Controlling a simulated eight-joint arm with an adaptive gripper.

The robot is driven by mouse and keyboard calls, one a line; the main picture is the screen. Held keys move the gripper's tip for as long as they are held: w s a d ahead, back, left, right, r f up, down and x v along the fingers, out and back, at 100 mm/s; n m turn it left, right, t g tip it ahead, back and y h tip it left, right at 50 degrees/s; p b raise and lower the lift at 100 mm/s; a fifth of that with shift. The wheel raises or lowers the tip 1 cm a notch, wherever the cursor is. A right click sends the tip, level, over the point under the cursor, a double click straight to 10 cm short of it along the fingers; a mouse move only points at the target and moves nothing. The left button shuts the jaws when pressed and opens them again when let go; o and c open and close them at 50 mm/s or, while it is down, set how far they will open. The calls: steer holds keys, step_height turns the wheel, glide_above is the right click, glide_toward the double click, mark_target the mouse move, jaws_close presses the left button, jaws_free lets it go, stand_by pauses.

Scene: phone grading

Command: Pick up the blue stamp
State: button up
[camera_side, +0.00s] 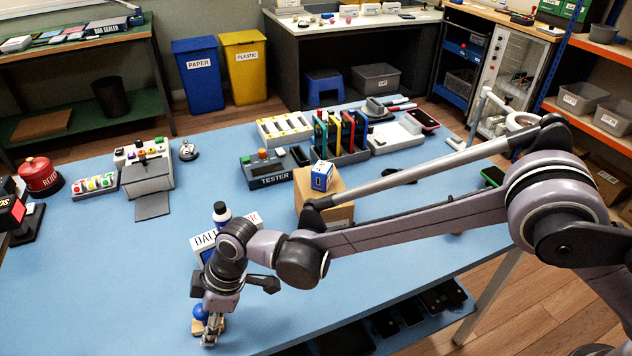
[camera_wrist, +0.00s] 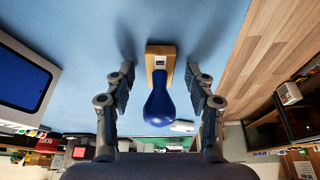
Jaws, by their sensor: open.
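The blue stamp (camera_wrist: 158,103) has a rounded blue handle on a wooden base (camera_wrist: 160,51). In the wrist view it is in the middle, between the two spread fingers of my gripper (camera_wrist: 160,90), with gaps on both sides. In the side view the blue stamp (camera_side: 199,312) stands on the table near its front edge, at the lower left. My gripper (camera_side: 211,328) is open around it there and partly hides it.
The blue table (camera_side: 90,290) is clear to the left of the stamp. The table's edge is close to the stamp.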

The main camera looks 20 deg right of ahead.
jaws_close()
